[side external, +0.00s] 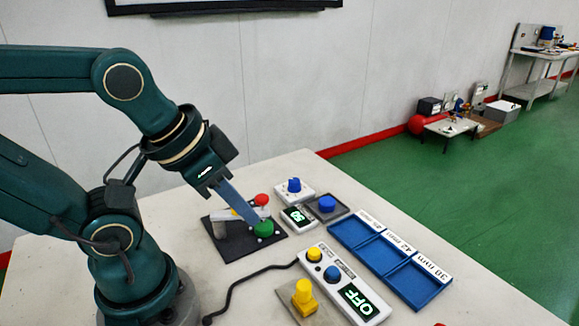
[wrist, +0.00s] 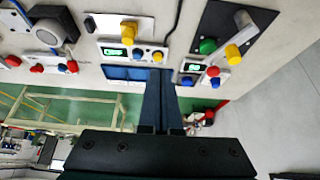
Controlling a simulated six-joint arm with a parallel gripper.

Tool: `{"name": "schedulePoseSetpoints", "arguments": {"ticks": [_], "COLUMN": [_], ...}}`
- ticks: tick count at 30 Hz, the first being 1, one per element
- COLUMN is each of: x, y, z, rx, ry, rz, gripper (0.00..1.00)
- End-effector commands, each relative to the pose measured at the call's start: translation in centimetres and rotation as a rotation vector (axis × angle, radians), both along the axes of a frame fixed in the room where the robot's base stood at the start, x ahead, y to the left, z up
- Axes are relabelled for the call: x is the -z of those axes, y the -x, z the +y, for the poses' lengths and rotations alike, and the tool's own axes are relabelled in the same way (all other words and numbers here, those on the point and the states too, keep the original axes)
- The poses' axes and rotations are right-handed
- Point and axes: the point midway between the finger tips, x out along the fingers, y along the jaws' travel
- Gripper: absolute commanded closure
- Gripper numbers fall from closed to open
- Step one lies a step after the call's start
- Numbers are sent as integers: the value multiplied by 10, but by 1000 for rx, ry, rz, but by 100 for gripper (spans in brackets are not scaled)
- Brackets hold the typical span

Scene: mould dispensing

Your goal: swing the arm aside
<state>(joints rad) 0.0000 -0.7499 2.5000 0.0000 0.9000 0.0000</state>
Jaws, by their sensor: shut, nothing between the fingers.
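My gripper (side external: 252,218) is shut and empty, pointing down to the right over the table. Its fingertips are close to the green button (side external: 263,229) on the black plate (side external: 232,246) in the side external view; whether they touch cannot be told. In the wrist view the shut fingers (wrist: 160,78) lie side by side with nothing between them. There the black plate (wrist: 262,18) and its green button (wrist: 207,46) are at upper right, apart from the fingers in the picture.
Right of the gripper are a small display box (side external: 298,218), a blue cylinder (side external: 327,203) and a blue three-compartment tray (side external: 420,285). In front are a control box reading OFF (side external: 325,262) and a yellow piece (side external: 303,293). A black cable (side external: 245,279) crosses the table.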

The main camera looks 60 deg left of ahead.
Motion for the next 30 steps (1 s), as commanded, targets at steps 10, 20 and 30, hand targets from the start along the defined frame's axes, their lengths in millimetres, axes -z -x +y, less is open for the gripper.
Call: {"name": "schedulePoseSetpoints", "arguments": {"ticks": [10, 20, 30], "x": [-4, -6, 27], "y": [-1, -34, -47], "z": [0, 45, 124], "rx": [-96, -708, -1262], "ry": [51, 220, 321], "rz": [2, 168, 367], "gripper": [58, 58, 58]}}
